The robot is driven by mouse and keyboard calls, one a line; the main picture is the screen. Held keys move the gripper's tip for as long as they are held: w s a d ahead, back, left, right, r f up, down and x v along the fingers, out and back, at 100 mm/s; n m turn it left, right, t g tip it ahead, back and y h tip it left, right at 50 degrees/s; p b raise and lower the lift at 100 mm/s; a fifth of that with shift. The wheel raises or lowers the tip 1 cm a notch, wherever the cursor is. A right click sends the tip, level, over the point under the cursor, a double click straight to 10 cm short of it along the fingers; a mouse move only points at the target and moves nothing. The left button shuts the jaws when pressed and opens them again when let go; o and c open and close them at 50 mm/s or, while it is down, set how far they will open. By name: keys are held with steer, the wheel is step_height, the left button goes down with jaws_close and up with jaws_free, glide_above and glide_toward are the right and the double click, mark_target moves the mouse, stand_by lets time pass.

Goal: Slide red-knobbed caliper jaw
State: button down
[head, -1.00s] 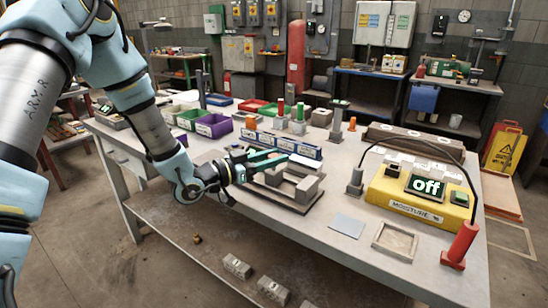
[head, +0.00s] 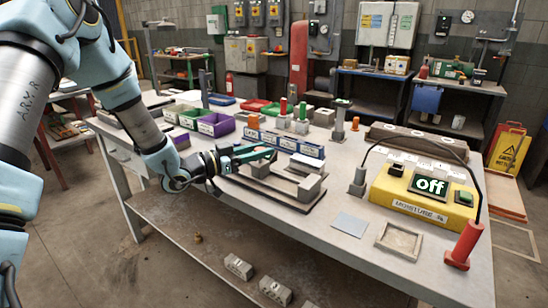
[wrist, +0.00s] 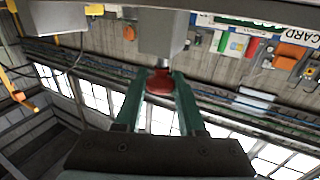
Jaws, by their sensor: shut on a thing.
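The caliper lies on the workbench in the head view, a dark flat base (head: 292,203) with grey blocks on it. One grey block, the jaw (head: 259,169), is under my gripper, and another grey block (head: 310,188) stands to its right with a gap between. My gripper (head: 268,154) reaches in from the left with green fingers. In the wrist view my gripper (wrist: 160,84) is shut on the red knob (wrist: 160,83), which sits on a grey stem below a grey block (wrist: 161,33). The knob is mostly hidden in the head view.
A yellow moisture meter (head: 420,200) reading "off" stands at the right with a red probe (head: 464,244). A grey plate (head: 350,223) and a shallow tray (head: 399,241) lie near the front edge.

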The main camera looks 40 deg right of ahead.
steer(key=w, duration=0.2)
steer(key=w+a, duration=0.1)
steer(key=w, duration=0.1)
steer(key=shift+w+a, duration=0.1)
steer(key=shift+w, duration=0.2)
steer(key=c, duration=0.5)
jaws_free()
steer(key=a+b, duration=0.1)
steer(key=a, duration=0.2)
steer(key=w+a+b, duration=0.1)
steer(key=a, duration=0.3)
steer(key=a+b, duration=0.1)
steer(key=a, duration=0.2)
steer(key=shift+w+a, duration=0.2)
steer(key=shift+a, duration=0.15)
